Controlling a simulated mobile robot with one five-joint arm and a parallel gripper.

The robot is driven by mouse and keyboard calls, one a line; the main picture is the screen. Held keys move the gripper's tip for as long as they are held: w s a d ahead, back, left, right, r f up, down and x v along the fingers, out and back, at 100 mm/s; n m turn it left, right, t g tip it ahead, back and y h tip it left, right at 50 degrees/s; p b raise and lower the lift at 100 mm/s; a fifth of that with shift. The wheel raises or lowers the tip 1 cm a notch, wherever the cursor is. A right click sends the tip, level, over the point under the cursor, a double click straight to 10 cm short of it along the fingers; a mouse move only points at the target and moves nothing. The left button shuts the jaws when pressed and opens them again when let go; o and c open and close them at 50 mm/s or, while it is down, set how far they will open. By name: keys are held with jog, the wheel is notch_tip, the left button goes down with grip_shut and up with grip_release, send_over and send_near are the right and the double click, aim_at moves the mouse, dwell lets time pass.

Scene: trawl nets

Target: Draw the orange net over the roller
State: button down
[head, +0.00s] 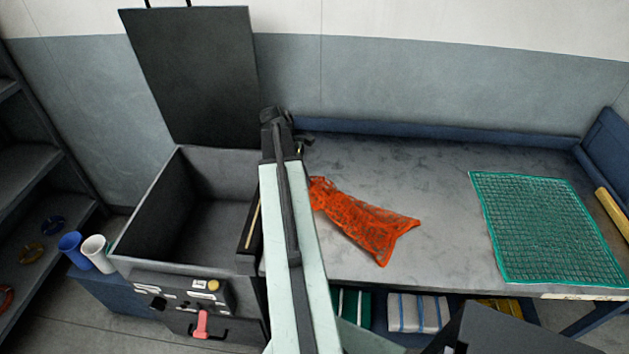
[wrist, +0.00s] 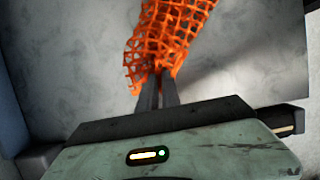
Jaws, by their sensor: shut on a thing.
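The orange net (head: 368,222) lies in a bunched strip on the grey table, running right and toward the front from behind my arm. In the wrist view my gripper (wrist: 156,82) is shut on the near end of the orange net (wrist: 172,38), which extends away from the fingertips. In the head view my arm hides the fingers. A dark bar with a thin yellowish strip (head: 253,226) stands along the right rim of the open bin, partly behind my arm; I cannot tell if it is the roller. The net's held end is near that side.
The deep dark bin (head: 190,262) with its raised lid (head: 195,75) stands left of the table (head: 440,255). A green net (head: 545,228) lies flat on the table's right. Blue (head: 70,245) and white (head: 97,252) cups stand left of the bin. The table between the nets is clear.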

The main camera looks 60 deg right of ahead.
jog(key=w+a, duration=0.5)
jog(key=w, duration=0.7)
jog(key=w+a, duration=0.4)
jog(key=w, duration=0.8)
notch_tip(320, 180, down, 9)
jog(key=b, duration=0.9)
jog(key=shift+a, duration=0.2)
jog(key=shift+c, duration=1.4)
grip_release()
notch_tip(320, 180, up, 6)
jog(key=w+t+p, duration=0.1)
jog(key=t+p, duration=0.1)
jog(key=p, duration=0.5)
jog(key=shift+a+y, duration=0.2)
jog(key=shift+y, duration=0.2)
jog(key=shift+w, duration=0.1)
